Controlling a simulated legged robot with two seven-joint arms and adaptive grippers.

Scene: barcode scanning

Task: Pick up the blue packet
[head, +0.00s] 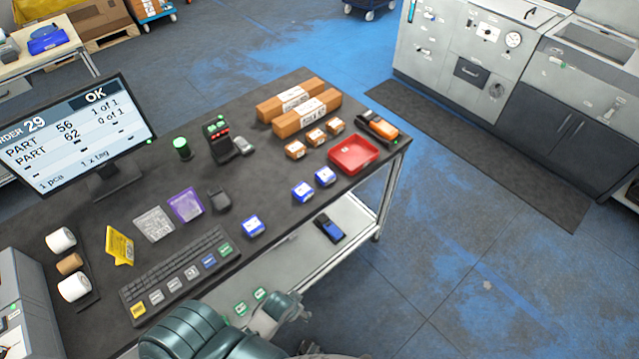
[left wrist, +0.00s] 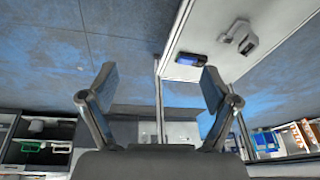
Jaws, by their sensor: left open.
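Three small blue-and-white packets lie on the dark table top in the head view: one by the front edge near the keyboard (head: 253,226), one farther right (head: 302,191), and one just beyond it (head: 325,176). A flat purple packet (head: 185,205) lies left of them. My left gripper (left wrist: 158,82) shows in the left wrist view with its two fingers spread wide and nothing between them. None of the blue packets on the table top can be made out clearly in that view. My right gripper is not seen.
A red tray (head: 353,155), small orange boxes (head: 316,137) and long brown boxes (head: 299,107) stand toward the right and back. A monitor (head: 75,135) and keyboard (head: 180,273) are at left. A blue-black device (head: 330,228) lies on the lower shelf.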

